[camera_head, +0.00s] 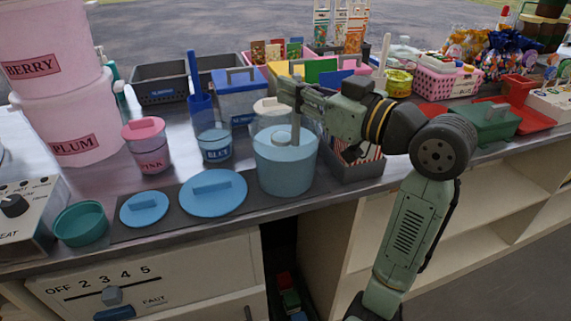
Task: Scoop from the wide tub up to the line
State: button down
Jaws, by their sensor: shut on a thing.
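A wide, pale blue tub (268,177) stands at the counter's front edge, its upper wall see-through. My gripper (294,98) is above its mouth, shut on an upright, thin pale handle (296,126) that reaches down into the tub. The lower end appears to be a round pale blue piece inside the tub; I cannot tell whether it holds anything. A small clear jar marked BLUE (216,155), pale blue in its lower part, stands to the left of the tub. I cannot make out a fill line. Two flat blue lids, one large (213,205) and one small (144,219), lie on a dark mat.
A lidded jar marked PINK (149,159) stands left of the BLUE jar. Large pink tubs (60,120) stand at the far left. A teal bowl (81,224) sits by the mat. A dark tray (357,167) is close to the tub's right. Bins crowd the back.

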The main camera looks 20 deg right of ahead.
jog(key=shift+r, duration=0.15)
notch_tip(320, 180, up, 8)
jog(key=p, duration=0.6)
